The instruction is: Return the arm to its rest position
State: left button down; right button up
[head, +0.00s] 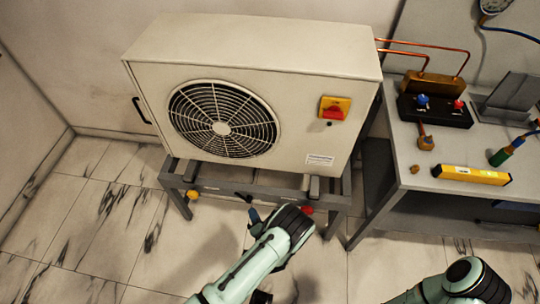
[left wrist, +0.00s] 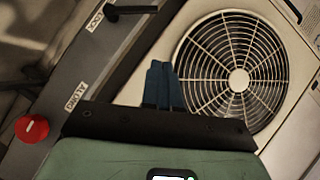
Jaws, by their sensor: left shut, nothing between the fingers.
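My left gripper (head: 256,217) is in front of the lower stand of the white fan unit (head: 250,45). Its dark blue fingers are together and empty; they also show in the left wrist view (left wrist: 162,85), in front of the unit's round fan grille (left wrist: 238,80). My left arm reaches in from the bottom of the head view. Part of my right arm (head: 470,285) shows at the bottom right, but its gripper is out of the picture.
The grey stand (head: 270,192) carries a red knob (left wrist: 32,128) and a black lever (left wrist: 130,10) by labels. At right, a bench (head: 405,150) holds a yellow level (head: 471,175) and a black valve block (head: 435,110). The tiled floor at left is clear.

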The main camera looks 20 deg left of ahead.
pick_arm(q)
jog(key=s+a+f+n+g+p, duration=0.1)
jog(key=s+a+f+g, duration=0.15)
jog(key=s+g, duration=0.55)
jog(key=s+a+f+n+g, duration=0.1)
jog(key=s+a+g, duration=0.3)
jog(key=s, duration=0.7)
jog(key=s+d+n+g+h+p, duration=0.1)
jog(key=s+d+n+g+h, duration=0.1)
jog(key=s+d+g+h, duration=0.7)
jog(key=s+d+r+n+t+h, duration=0.2)
jog(key=s+d+t+h, duration=0.15)
jog(key=d, duration=0.25)
jog(key=w+d+r+n+t+h+p, duration=0.1)
jog(key=w+d+r+n+t, duration=0.1)
jog(key=w+t, duration=0.3)
jog(key=shift+w+r+t+p, duration=0.4)
jog(key=shift+w+r, duration=0.25)
jog(key=shift+w, duration=0.4)
pick_arm(e)
jog(key=shift+w+r, duration=0.3)
jog(key=shift+r, duration=0.45)
jog(key=shift+w+r, duration=0.35)
jog(key=shift+r, duration=0.35)
jog(key=shift+w+r, duration=0.3)
jog(key=shift+r, duration=0.45)
